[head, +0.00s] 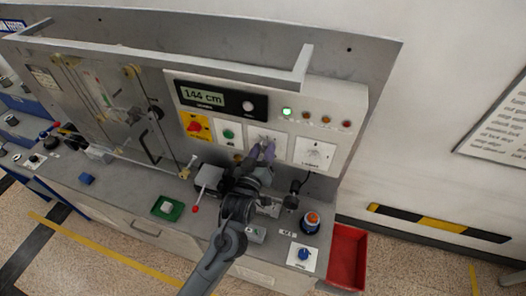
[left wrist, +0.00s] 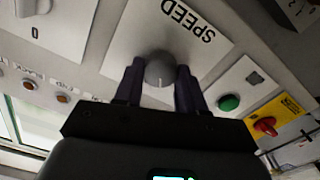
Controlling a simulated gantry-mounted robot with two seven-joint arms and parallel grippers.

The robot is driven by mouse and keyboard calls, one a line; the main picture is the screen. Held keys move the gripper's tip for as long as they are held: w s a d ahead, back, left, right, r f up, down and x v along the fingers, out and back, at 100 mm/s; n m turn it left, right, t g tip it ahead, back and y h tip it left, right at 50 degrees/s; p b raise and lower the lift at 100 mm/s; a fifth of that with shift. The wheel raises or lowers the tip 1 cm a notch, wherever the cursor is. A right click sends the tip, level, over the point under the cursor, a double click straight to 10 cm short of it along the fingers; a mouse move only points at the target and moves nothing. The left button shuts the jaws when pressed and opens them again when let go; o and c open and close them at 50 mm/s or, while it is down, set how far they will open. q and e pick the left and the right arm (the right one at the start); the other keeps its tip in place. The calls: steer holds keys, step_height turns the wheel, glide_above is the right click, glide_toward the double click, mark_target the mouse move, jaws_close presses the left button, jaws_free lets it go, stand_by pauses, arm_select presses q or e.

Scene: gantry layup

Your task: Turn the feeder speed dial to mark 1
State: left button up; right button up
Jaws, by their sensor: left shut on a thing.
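The feeder speed dial (left wrist: 160,70) is a round grey knob with a pale pointer line, on a white plate (left wrist: 205,50) marked SPEED. In the left wrist view the picture is upside down and the line points toward the bottom. My left gripper (left wrist: 160,82) is shut on the dial, with one dark purple finger on each side of it. In the head view my left gripper (head: 262,152) is at the panel and covers the dial. The scale marks around the dial cannot be read. My right gripper is not in view.
A green button (head: 228,134) and a red switch on a yellow plate (head: 195,127) sit left of the dial. Another dial plate (head: 314,153) is to its right. A display (head: 202,95) reads 144 cm. A red bin (head: 347,257) hangs at the bench's right end.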

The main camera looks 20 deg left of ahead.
arm_select(q)
steer(key=shift+n, duration=1.2)
steer(key=o, duration=1.1)
steer(key=shift+c, duration=0.2)
steer(key=s+b, duration=0.2)
steer(key=s, duration=0.8)
steer(key=shift+s+d+b, duration=0.3)
steer(key=shift+s, duration=0.1)
